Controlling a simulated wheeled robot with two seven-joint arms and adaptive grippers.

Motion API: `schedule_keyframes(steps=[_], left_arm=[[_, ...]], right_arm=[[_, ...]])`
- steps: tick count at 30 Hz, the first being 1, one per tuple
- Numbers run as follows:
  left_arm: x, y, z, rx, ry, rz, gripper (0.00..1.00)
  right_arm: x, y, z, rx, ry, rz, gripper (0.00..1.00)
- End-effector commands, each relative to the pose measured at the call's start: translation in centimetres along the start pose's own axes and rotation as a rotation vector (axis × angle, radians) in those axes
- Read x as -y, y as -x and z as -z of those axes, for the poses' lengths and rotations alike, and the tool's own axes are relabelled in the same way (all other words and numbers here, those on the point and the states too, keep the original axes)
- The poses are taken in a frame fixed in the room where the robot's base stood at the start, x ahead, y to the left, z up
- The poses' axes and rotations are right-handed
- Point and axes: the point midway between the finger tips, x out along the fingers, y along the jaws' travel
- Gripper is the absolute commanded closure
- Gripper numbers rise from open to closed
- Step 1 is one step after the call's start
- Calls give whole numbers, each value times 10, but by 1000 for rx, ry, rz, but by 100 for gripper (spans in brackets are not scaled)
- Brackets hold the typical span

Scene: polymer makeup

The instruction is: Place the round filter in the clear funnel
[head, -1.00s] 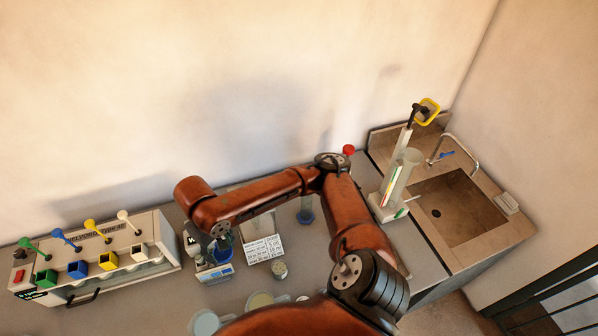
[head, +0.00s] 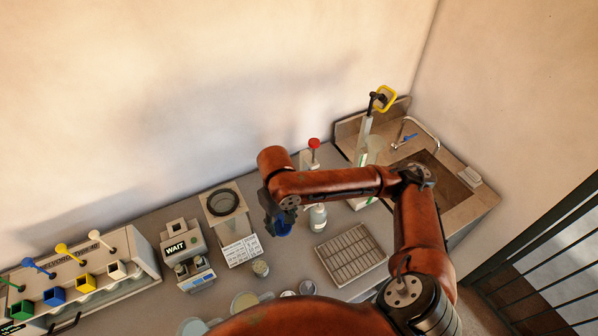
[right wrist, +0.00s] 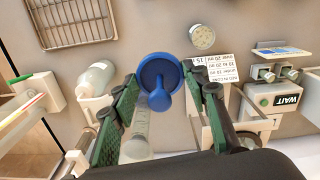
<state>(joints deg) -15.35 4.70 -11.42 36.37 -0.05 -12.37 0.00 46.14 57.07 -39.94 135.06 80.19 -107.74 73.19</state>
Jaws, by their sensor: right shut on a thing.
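My right gripper (head: 278,222) is above the bench, right of the ring stand. In the right wrist view its green-padded fingers (right wrist: 160,78) close on a blue round piece (right wrist: 158,72) with a rounded knob or stem; its blue also shows in the head view (head: 284,230). A clear tube (right wrist: 137,132) shows beyond the fingers, partly hidden. I cannot surely pick out the clear funnel. Pale round discs, possibly filters, lie at the front: one larger (head: 243,303) and one small (head: 307,288). My left gripper is out of view.
A stand with a black ring (head: 223,203) and a printed card (head: 243,251) are left of the gripper, with the WAIT device (head: 188,268) further left. A wire rack (head: 352,255), white bottle (head: 317,219) and red-capped bottle (head: 313,160) are right. A small jar (head: 261,268) stands in front.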

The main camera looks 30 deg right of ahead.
Motion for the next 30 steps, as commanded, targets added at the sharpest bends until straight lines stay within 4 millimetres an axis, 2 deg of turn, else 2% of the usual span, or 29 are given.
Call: schedule_keyframes(steps=[1, 6, 9, 13, 16, 20, 24, 30], left_arm=[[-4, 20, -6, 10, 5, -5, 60], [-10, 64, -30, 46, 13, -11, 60], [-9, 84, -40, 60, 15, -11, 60], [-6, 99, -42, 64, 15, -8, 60], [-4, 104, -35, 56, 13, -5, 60], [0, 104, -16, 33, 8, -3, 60], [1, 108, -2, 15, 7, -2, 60], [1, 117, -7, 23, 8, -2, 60]], right_arm=[[-4, 29, 7, -9, 38, -5, 82], [-19, 95, 24, -6, 217, -11, 82], [-27, 127, 32, -5, 309, -7, 82], [-34, 155, 38, -4, 394, -2, 82], [-37, 164, 42, -4, 430, 1, 82], [-43, 159, 55, 0, 443, 6, 82], [-56, 145, 82, 1, 441, 4, 82], [-76, 125, 126, -1, 441, 4, 82]])
